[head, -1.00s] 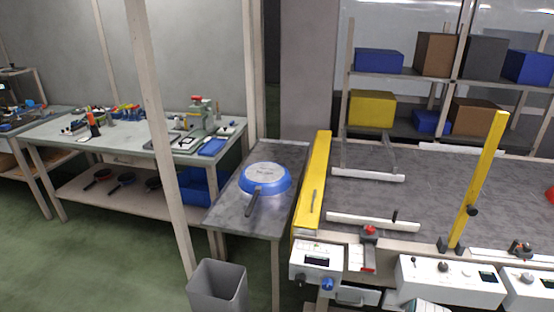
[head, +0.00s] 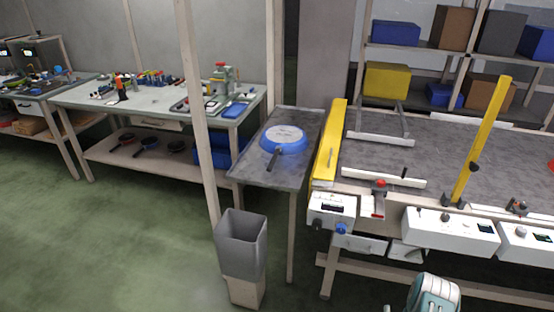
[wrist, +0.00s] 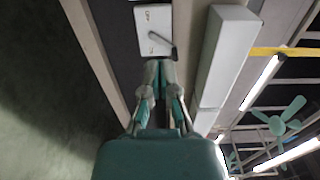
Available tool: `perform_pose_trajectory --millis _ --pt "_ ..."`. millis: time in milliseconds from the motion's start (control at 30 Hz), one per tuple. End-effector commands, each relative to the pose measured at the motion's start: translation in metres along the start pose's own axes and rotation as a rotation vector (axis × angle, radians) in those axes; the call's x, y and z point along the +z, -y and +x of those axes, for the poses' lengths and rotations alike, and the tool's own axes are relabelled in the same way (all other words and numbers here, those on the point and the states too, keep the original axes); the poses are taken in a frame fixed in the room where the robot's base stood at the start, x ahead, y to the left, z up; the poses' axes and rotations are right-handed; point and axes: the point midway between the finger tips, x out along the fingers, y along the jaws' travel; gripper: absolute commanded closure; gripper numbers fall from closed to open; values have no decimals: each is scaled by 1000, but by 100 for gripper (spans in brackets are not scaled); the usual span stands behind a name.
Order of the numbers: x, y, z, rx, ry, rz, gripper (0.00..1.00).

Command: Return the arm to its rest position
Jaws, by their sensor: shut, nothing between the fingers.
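My gripper (wrist: 159,72) shows in the wrist view with its fingers together and nothing between them. It points toward a white box with a lever (wrist: 154,32), apart from it as far as I can tell. In the head view a teal and white part of my arm (head: 435,294) shows at the bottom right edge, low in front of the conveyor; the fingers cannot be made out there. A blue pan (head: 283,139) lies upside down on the grey side table (head: 268,172), its dark handle toward me, well away from my arm.
The conveyor (head: 400,155) has a yellow guard (head: 328,142), a yellow post (head: 482,138) and white control boxes (head: 450,229) along its front. Open green floor (head: 130,240) lies to the left.

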Motion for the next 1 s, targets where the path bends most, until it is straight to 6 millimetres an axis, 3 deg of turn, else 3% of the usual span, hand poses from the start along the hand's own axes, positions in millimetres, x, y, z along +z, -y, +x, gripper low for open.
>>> perform_pose_trajectory --millis 367,567,667,800,1000 --pt "3 36 38 46 22 -99 100" --pt "9 67 64 90 43 -185 100" --pt "14 90 80 119 58 -244 100" --pt "24 136 104 175 86 -356 100" --pt "42 204 122 260 134 -516 100"
